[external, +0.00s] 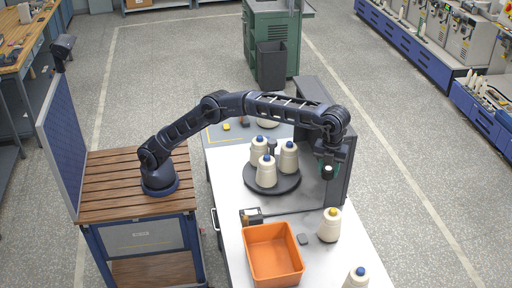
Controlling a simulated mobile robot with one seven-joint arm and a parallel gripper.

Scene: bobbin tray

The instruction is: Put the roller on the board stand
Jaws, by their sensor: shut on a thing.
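My gripper (327,177) hangs at the end of my arm, over the right side of the white table, in front of a dark upright panel. It is shut on a small pale thing (328,169) with dark green beside it. The thing is too small and covered to tell whether it is the roller. A dark round stand (291,186) lies left of my gripper, bearing several cream cones (266,176) with blue or yellow tops and a short dark post (272,146). I cannot tell for certain that this is the board stand.
Two more cream cones stand at the right, one yellow-topped (329,228) and one blue-topped (356,279). The dark upright panel (341,185) is close to my gripper.

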